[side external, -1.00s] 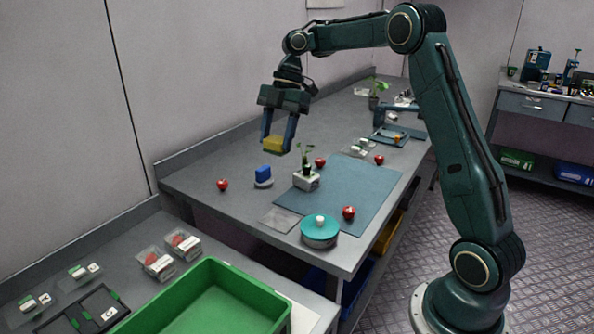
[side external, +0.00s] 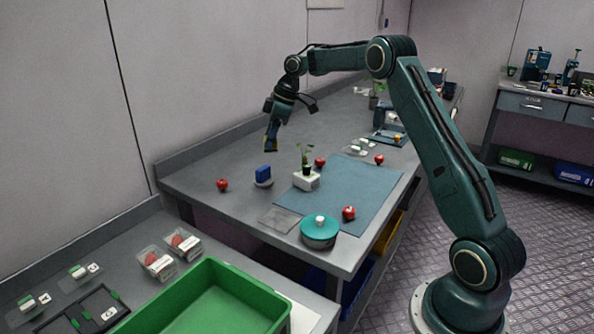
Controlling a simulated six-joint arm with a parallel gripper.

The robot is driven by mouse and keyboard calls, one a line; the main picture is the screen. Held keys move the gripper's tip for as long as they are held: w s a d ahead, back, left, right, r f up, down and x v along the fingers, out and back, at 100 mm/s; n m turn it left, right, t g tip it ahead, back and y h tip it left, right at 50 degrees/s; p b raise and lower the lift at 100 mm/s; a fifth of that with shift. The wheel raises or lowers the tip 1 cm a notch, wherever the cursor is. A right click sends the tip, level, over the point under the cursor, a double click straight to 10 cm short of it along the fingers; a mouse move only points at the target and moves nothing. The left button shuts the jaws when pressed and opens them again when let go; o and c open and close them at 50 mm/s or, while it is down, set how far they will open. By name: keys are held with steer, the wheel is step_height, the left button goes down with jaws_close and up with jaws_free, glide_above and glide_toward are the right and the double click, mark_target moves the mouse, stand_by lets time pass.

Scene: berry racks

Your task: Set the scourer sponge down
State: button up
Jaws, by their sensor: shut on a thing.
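My gripper (side external: 271,146) is above the back of the grey bench, left of the potted seedling. It is turned nearly edge-on to the camera. It is shut on the scourer sponge (side external: 271,149), of which a small yellow part shows between the fingers. The sponge is held clear of the bench top. A finger hides much of the sponge.
Below my gripper a blue block on a round grey base (side external: 263,176) stands on the bench. Strawberries (side external: 222,184), a seedling in a white block (side external: 306,180), a blue-grey mat (side external: 345,190) and a teal-lidded pot (side external: 319,231) are nearby. A green crate (side external: 215,300) is in front.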

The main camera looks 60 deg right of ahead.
steer(key=shift+w+d+f+m+t+h, duration=0.25)
steer(key=shift+w+d+f+m+h, duration=0.3)
steer(key=shift+d+f+m, duration=1.1)
steer(key=shift+w+d+f+m+t+h, duration=0.3)
steer(key=shift+w+d+f+m, duration=0.6)
steer(key=shift+d, duration=1.4)
steer(key=shift+w+d+f+m+t+h, duration=0.15)
steer(key=shift+w+d+f+m+h, duration=0.4)
steer(key=shift+d+f+m, duration=1.15)
steer(key=shift+d+r+n, duration=0.15)
steer(key=shift+d+n, duration=0.1)
steer(key=shift+n, duration=0.2)
steer(key=shift+f, duration=2.6)
steer(key=shift+f, duration=0.1)
steer(key=o, duration=0.9)
steer(key=shift+o, duration=0.2)
